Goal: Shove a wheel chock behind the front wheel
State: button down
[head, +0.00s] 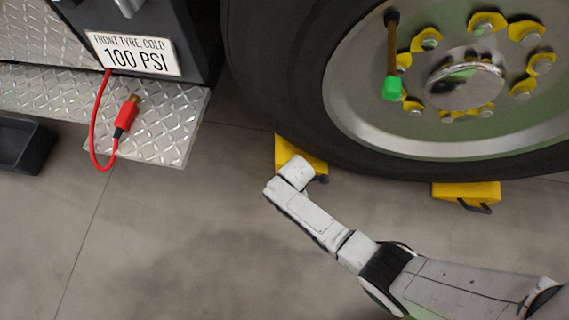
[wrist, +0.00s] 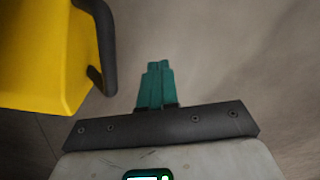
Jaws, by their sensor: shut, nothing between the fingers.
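The front wheel (head: 300,90) is a big black tyre with a silver rim and yellow nut markers. One yellow wheel chock (head: 287,147) is at the tyre's lower left, partly hidden by the end of my arm. A second yellow chock (head: 465,191) with a dark handle is against or near the tyre's bottom right. In the wrist view a yellow chock (wrist: 45,60) with a black handle fills the upper left. My gripper (wrist: 154,66) has teal fingers, shut and empty, to the right of that handle and apart from it. The fingers are hidden in the head view.
A diamond-plate step (head: 165,130) is at left, below a sign (head: 133,54) reading "FRONT TYRE, COLD 100 PSI". A red hose (head: 94,130) hangs over it. A green-tipped tool (head: 392,88) hangs in front of the wheel rim. A black tray (head: 22,145) is far left. The front floor is clear.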

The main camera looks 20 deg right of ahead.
notch_tip(320, 180, up, 10)
jog(key=p, duration=0.9)
jog(key=shift+f, duration=0.25)
dwell(0.3)
dwell(0.5)
jog(key=s+d+r+m, duration=0.4)
jog(key=s+r+m, duration=0.15)
jog(key=r, duration=0.35)
jog(key=s+d+r+m+t, duration=0.1)
jog(key=s+d+r+m, duration=0.45)
jog(key=r, duration=0.35)
jog(key=s+d+r+m, duration=0.4)
jog(key=s+r+m, duration=0.1)
jog(key=r+m, duration=0.25)
notch_tip(320, 180, up, 29)
jog(key=n+p, duration=0.1)
jog(key=p, duration=2.8)
jog(key=shift+w+a, duration=0.3)
jog(key=shift+w, duration=0.1)
jog(key=c, duration=1.8)
grip_release()
jog(key=shift+c, duration=0.2)
